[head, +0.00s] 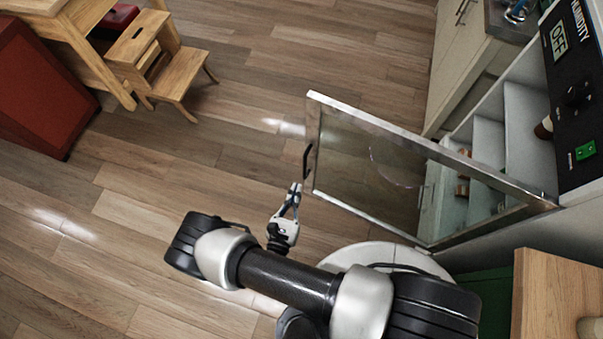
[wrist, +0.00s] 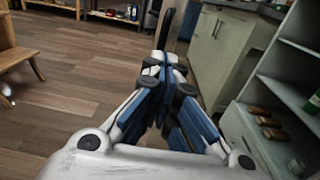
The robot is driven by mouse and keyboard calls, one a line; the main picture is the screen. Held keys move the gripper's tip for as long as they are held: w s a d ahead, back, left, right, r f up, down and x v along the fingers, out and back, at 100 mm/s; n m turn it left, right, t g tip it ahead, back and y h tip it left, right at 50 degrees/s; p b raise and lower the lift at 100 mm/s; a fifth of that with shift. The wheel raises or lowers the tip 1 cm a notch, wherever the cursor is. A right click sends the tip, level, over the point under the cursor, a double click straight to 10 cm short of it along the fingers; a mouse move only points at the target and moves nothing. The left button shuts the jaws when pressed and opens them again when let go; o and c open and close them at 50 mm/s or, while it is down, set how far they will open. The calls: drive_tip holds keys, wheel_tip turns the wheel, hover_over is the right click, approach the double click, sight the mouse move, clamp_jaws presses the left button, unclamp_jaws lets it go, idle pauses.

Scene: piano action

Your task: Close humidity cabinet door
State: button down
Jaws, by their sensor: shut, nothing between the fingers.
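The humidity cabinet (head: 575,100) is at the right of the head view, with a black control panel reading OFF. Its glass door (head: 375,165) with a metal frame stands wide open, swung out over the floor. A dark handle (head: 307,160) is on the door's free edge. My gripper (head: 295,188) is shut and empty, with its tips close to the lower part of that edge, near the handle. I cannot tell whether they touch. In the wrist view the shut fingers (wrist: 165,62) are in the middle, and the cabinet's open shelves (wrist: 285,95) are at the right.
A counter with pale drawers (head: 455,50) stands behind the cabinet. A wooden step stool (head: 165,65) and a red piece (head: 40,90) are at the left. A wooden block-like surface (head: 555,290) is at the lower right. The wooden floor (head: 240,130) left of the door is clear.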

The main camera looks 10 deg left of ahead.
sight(305, 165)
drive_tip(key=w, duration=0.2)
drive_tip(key=w+b, duration=0.1)
drive_tip(key=w, duration=0.3)
drive_tip(key=shift+w+d, duration=0.25)
drive_tip(key=shift+w, duration=0.15)
